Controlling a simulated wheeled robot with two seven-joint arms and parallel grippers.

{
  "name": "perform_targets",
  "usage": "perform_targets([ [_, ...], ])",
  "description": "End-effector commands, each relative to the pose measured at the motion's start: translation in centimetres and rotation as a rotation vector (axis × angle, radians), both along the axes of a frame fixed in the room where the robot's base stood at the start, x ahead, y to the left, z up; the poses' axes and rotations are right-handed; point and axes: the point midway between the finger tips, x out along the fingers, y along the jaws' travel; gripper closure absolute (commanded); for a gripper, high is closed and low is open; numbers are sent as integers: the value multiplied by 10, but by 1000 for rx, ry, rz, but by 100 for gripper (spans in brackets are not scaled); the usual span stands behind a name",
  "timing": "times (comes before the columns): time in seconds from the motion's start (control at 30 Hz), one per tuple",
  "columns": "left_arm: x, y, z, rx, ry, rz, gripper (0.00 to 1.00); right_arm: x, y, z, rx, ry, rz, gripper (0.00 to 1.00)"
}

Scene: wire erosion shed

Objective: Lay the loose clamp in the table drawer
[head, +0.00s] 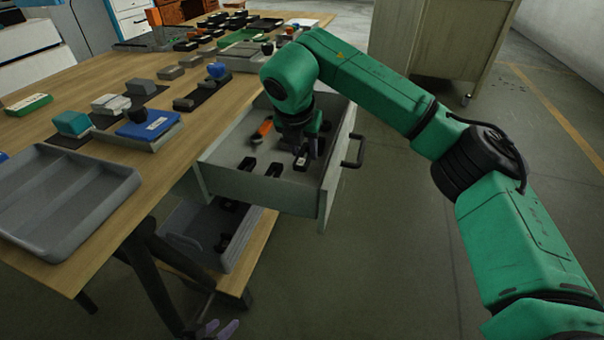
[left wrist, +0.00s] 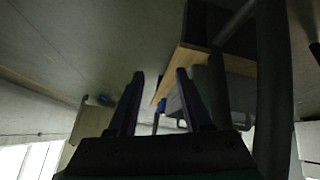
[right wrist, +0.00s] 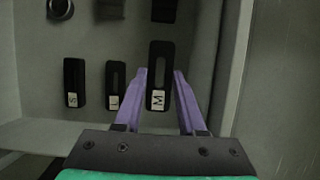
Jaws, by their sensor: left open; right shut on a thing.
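The table drawer (head: 235,182) stands pulled out from the table, and its grey floor (right wrist: 35,65) fills much of the right wrist view. My right gripper (head: 308,150) is down inside the drawer. It is shut on a black slotted clamp marked M (right wrist: 159,75), which lies between its purple fingers in the right wrist view. Whether the clamp touches the drawer floor I cannot tell. Beside it lie a black clamp marked L (right wrist: 114,85) and one marked S (right wrist: 74,82). My left gripper (head: 215,328) is low beside the table, open and empty (left wrist: 158,95).
An orange-handled item (head: 262,130) lies farther back in the drawer. A grey tray (head: 70,248) and a blue-topped block (head: 150,126) are on the table, with many small parts behind. A lower shelf tray (head: 196,222) holds dark pieces. The floor right of the drawer is clear.

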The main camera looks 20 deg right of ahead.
Motion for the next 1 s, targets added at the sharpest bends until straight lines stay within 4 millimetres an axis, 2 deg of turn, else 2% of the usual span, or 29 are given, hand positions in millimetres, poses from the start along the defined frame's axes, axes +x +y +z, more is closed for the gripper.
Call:
perform_targets([
  [0.03,1,-5,-6,-19,-23,-1,50,0,-1,-12,0,0,0,100],
  [0.3,6,-26,-15,-108,-139,9,50,0,0,-56,1,0,0,100],
  [0.57,8,-29,-13,-120,-155,12,50,0,0,-59,1,-3,1,100],
  [0.6,8,-29,-13,-123,-158,13,50,0,0,-60,0,-1,1,57],
  [0.67,8,-29,-13,-122,-157,12,50,0,0,-59,0,-1,1,34],
  [0.7,8,-29,-13,-122,-157,12,50,0,0,-59,0,-1,1,31],
  [1.0,7,-29,-12,-120,-154,11,50,0,0,-58,1,-2,2,31],
])
